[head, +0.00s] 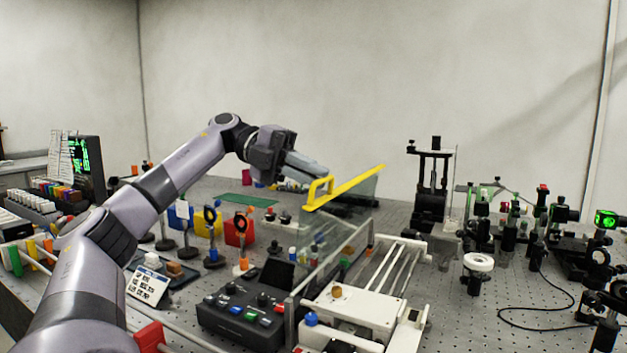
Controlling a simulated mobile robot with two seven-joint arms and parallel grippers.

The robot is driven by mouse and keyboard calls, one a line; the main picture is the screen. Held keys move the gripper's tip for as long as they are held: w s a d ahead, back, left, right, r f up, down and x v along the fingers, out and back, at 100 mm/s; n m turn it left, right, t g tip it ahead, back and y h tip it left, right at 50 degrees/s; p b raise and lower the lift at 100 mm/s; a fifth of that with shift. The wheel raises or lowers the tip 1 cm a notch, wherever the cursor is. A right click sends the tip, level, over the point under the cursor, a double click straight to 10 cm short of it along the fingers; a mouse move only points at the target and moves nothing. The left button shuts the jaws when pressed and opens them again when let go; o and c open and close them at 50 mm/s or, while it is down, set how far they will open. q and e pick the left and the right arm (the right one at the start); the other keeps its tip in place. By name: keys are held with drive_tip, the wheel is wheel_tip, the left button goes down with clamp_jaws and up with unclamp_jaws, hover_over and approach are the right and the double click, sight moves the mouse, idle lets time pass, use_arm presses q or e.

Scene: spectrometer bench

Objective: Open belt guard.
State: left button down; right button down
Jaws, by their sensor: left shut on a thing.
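The belt guard (338,243) is a clear panel with a yellow top edge. It stands tilted up over the white belt unit (352,312) in the middle of the bench. A yellow handle (313,190) sits at the left end of its yellow edge. My left gripper (318,180) reaches in from the upper left and is shut on the handle. Its fingertips partly hide the handle. My right gripper is not in view.
A dark control box (240,315) with coloured buttons stands left of the belt unit. Optical mounts (500,230) and a white ring on a post (478,263) stand to the right. Red and yellow blocks (238,232) and ring posts stand behind the control box. A black cable lies at right.

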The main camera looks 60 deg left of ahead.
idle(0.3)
use_arm(q)
drive_tip(key=c, duration=1.2)
unclamp_jaws()
drive_tip(key=shift+a, duration=0.1)
drive_tip(key=p+v, duration=0.3)
drive_tip(key=v, duration=0.4)
